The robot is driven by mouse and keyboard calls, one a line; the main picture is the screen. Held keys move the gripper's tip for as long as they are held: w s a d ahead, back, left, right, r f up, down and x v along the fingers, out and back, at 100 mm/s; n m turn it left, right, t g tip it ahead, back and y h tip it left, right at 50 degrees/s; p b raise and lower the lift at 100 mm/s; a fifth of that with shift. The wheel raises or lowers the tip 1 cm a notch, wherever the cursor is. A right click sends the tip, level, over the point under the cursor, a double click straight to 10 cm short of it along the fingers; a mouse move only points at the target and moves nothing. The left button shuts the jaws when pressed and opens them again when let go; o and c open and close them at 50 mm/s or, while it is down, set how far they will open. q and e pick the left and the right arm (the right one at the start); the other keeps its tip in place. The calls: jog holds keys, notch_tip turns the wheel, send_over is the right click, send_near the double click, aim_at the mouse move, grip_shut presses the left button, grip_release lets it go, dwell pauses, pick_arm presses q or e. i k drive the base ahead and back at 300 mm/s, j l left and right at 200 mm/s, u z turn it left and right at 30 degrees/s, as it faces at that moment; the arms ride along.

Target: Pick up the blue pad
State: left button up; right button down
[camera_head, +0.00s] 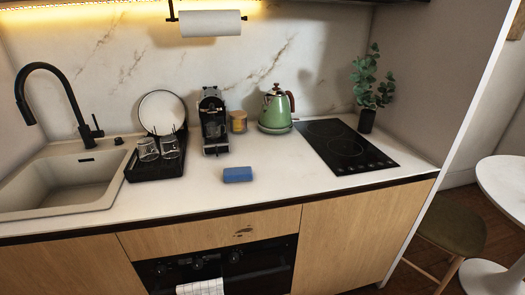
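The blue pad (238,174) is a small rectangular block. It lies flat on the white countertop (200,194), a little back from the front edge and in front of the coffee machine. Nothing covers it or touches it from above. Neither of my grippers shows in the head view.
Behind the pad stand a black coffee machine (214,122), an amber jar (239,122) and a green kettle (277,107). A black dish rack (155,165) with glasses and the sink (68,180) are left. A black cooktop (345,148) is right. The counter around the pad is clear.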

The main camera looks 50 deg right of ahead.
aim_at(244, 173)
jog(key=z, duration=1.25)
